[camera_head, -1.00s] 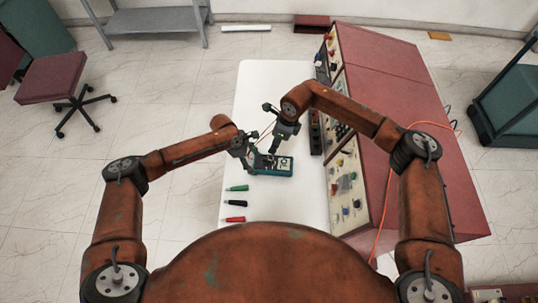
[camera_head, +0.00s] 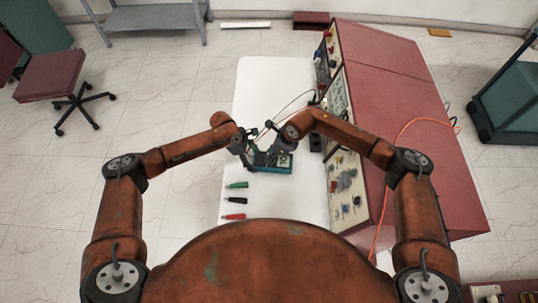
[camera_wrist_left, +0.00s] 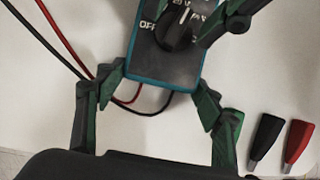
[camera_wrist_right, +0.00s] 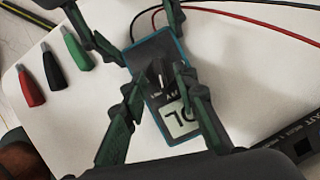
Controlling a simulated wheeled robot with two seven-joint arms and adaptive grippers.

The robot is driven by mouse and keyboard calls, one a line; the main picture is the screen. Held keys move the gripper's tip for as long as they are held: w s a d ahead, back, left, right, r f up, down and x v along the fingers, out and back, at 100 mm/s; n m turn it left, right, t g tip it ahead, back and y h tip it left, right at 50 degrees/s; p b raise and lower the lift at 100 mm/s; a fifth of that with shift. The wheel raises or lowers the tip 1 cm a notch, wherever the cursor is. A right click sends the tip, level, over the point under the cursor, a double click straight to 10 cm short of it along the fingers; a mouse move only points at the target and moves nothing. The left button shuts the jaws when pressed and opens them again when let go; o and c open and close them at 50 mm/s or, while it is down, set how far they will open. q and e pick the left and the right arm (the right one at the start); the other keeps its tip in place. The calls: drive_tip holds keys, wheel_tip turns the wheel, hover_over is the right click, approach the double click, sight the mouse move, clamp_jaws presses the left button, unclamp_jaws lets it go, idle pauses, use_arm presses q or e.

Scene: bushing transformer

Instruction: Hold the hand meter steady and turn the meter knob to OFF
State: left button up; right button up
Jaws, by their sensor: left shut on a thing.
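The hand meter (camera_head: 284,169), teal-edged with a dark face, lies on the white table; its screen (camera_wrist_right: 181,118) reads "OL". My left gripper (camera_wrist_left: 160,75) is shut on the meter's lower end, one finger at each side. The meter knob (camera_wrist_left: 178,36) is a black dial with a white mark; the mark points toward the screen side, away from the OFF label (camera_wrist_left: 149,109). My right gripper (camera_wrist_right: 161,74) is over the meter's face with its fingers apart, one on each side of the knob. I cannot tell whether they touch it. In the head view the arms partly hide the meter.
Green (camera_head: 237,185), black (camera_head: 236,200) and red (camera_head: 233,217) probes lie on the near left of the table (camera_head: 262,85). Red and black leads (camera_wrist_left: 75,45) run from the meter. A red-topped console (camera_head: 400,110) stands along the right side. The table's far part is clear.

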drive_tip(key=shift+a+f, duration=0.2)
drive_tip(key=shift+f, duration=0.3)
drive_tip(key=shift+c, duration=0.7)
clamp_jaws()
